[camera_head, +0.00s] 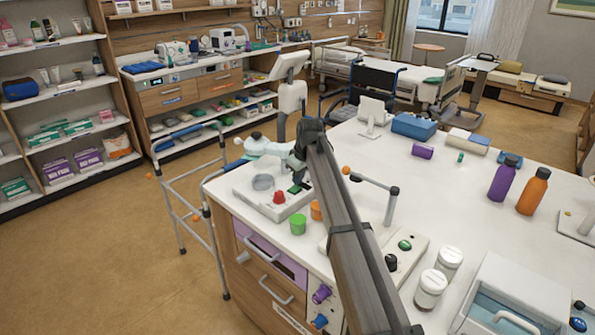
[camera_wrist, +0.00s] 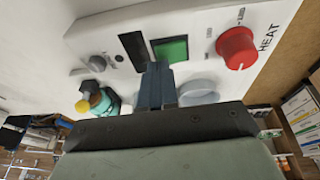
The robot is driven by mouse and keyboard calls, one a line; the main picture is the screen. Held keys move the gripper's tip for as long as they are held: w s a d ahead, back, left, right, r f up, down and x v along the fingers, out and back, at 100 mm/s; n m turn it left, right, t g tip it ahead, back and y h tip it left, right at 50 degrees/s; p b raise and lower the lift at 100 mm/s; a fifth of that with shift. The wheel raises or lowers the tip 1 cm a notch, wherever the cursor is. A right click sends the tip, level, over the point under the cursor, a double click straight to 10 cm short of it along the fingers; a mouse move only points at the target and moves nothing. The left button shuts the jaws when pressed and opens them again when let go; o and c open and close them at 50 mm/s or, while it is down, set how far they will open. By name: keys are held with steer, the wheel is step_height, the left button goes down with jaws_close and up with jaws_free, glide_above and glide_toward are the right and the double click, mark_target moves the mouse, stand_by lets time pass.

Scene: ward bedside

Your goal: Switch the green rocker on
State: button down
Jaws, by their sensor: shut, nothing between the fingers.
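The green rocker (camera_wrist: 171,51) is a square green switch in a dark frame on a white panel (camera_wrist: 206,22). It also shows small in the head view (camera_head: 296,189), partly behind my arm. My gripper (camera_wrist: 158,67) is shut and empty, its fingertips at the lower left edge of the green rocker in the wrist view. I cannot tell whether they touch it. The fingers cover part of that lower edge. In the head view my gripper (camera_head: 297,176) points down over the panel. Which way the rocker is tipped is not clear.
A red knob (camera_wrist: 236,47) marked HEAT sits right of the rocker. A black slot or switch (camera_wrist: 133,50) lies to its left. A grey round disc (camera_wrist: 198,92) is beside my fingers.

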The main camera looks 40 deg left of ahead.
steer(key=shift+w+f, duration=0.1)
steer(key=shift+f, duration=0.15)
steer(key=shift+w+f+g, duration=0.2)
steer(key=shift+g, duration=0.1)
steer(key=shift+s, duration=0.25)
steer(key=shift+s+r, duration=0.15)
steer(key=shift+s, duration=0.5)
steer(key=shift+r, duration=0.1)
steer(key=r, duration=0.2)
steer(key=w+r, duration=0.1)
steer(key=r, duration=0.1)
steer(key=shift+r, duration=0.15)
step_height(320, 180, up, 9)
steer(key=w+d, duration=0.2)
steer(key=d, duration=0.1)
steer(key=shift+w+f, duration=0.2)
steer(key=shift+w, duration=0.15)
